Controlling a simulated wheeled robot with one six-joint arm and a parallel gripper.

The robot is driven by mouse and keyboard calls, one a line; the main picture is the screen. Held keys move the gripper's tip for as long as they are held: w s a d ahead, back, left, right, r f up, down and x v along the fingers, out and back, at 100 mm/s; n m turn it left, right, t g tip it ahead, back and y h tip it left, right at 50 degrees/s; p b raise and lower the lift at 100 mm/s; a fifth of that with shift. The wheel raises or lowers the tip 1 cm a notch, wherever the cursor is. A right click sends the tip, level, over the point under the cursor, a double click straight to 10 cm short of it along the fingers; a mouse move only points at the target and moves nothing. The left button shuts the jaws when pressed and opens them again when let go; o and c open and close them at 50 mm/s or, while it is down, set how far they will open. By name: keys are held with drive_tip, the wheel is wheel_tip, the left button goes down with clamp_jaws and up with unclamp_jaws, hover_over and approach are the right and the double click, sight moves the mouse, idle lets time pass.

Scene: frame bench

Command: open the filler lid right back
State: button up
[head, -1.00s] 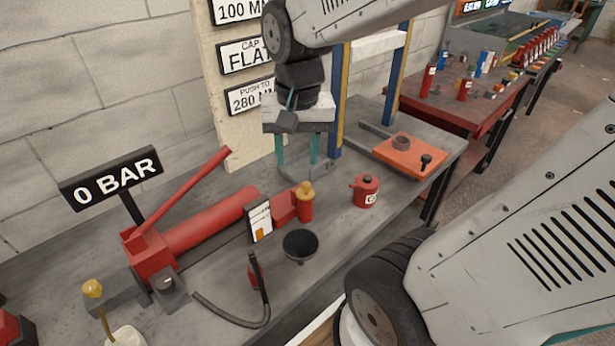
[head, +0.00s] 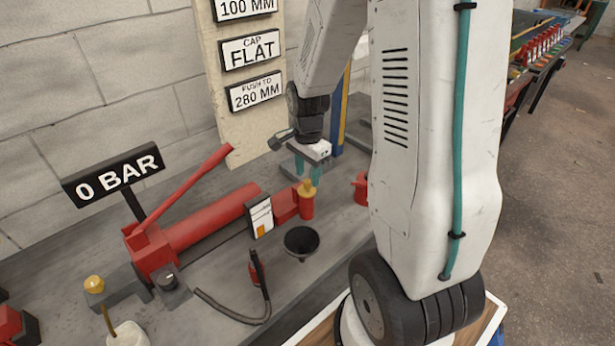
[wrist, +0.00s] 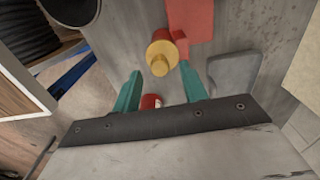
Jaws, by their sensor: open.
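The red pump (head: 200,220) lies on the grey bench, its red handle raised. A small dark grey hinged-looking piece (head: 172,278) sits at its near left end; I cannot tell surely whether this is the filler lid or how far it is open. My gripper (head: 307,174) is open and empty at the pump's far right end, fingers down, just above the gold-topped red cylinder (head: 306,205). In the wrist view the gold top (wrist: 161,56) lies beyond and roughly between the fingertips (wrist: 160,72). Contact is not visible.
A black funnel (head: 301,241) and a dark hose (head: 235,313) lie in front of the pump. A red can (head: 361,188) is partly hidden behind my arm. The 0 BAR sign (head: 115,175) stands behind the pump's left end. A white bottle (head: 126,334) stands front left.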

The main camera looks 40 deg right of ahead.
drive_tip(key=shift+f, duration=0.95)
clamp_jaws()
drive_tip(key=shift+w, duration=0.1)
